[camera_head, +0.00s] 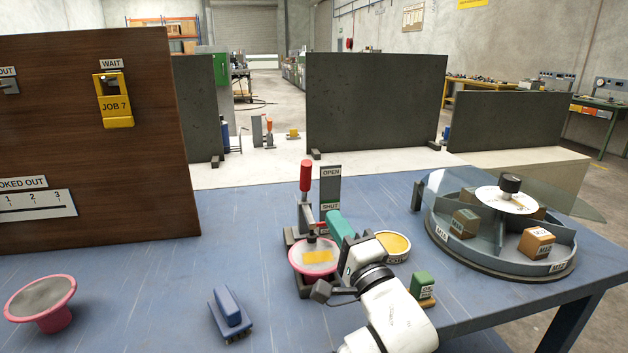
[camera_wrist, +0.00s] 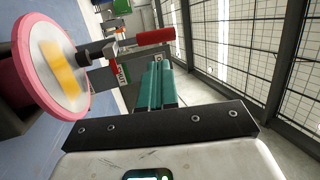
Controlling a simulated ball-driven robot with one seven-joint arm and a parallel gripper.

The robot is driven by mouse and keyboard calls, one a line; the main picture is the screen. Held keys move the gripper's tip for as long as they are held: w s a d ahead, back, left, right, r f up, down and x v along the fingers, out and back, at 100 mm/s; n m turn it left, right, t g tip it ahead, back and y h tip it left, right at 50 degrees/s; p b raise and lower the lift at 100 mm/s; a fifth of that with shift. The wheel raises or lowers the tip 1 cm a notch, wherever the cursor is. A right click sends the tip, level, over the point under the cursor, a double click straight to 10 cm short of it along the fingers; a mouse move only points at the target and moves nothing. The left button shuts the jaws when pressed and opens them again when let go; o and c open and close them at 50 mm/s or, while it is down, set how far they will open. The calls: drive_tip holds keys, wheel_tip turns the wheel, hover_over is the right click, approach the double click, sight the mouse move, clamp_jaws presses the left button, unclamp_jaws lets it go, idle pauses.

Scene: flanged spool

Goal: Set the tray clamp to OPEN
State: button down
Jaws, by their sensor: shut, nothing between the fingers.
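The tray clamp has an upright red handle (camera_head: 306,176), and its dark base sits on the blue bench. A grey sign (camera_head: 330,189) behind it reads OPEN at the top and SHUT lower down. The clamp's arm reaches over a pink flanged spool (camera_head: 300,262) with a yellow patch on top; I cannot tell if it presses on it. My gripper (camera_head: 336,220) is shut and empty, just right of the clamp and apart from the handle. In the wrist view its teal fingers (camera_wrist: 158,82) are together, with the red handle (camera_wrist: 155,37) beyond them and the spool (camera_wrist: 45,70) at left.
A round yellow-topped dish (camera_head: 393,243) and a green block (camera_head: 422,286) stand close to my arm. A glass-covered carousel (camera_head: 470,262) is at right. A brown board (camera_head: 90,170) rises at far left.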

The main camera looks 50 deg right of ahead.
drive_tip(key=p, duration=0.5)
approach(308, 177)
drive_tip(key=x, duration=0.5)
drive_tip(key=shift+d+r, duration=0.1)
drive_tip(key=shift+r, duration=0.05)
drive_tip(key=shift+w+d, duration=0.25)
drive_tip(key=shift+w, duration=0.6)
drive_tip(key=shift+r, duration=0.1)
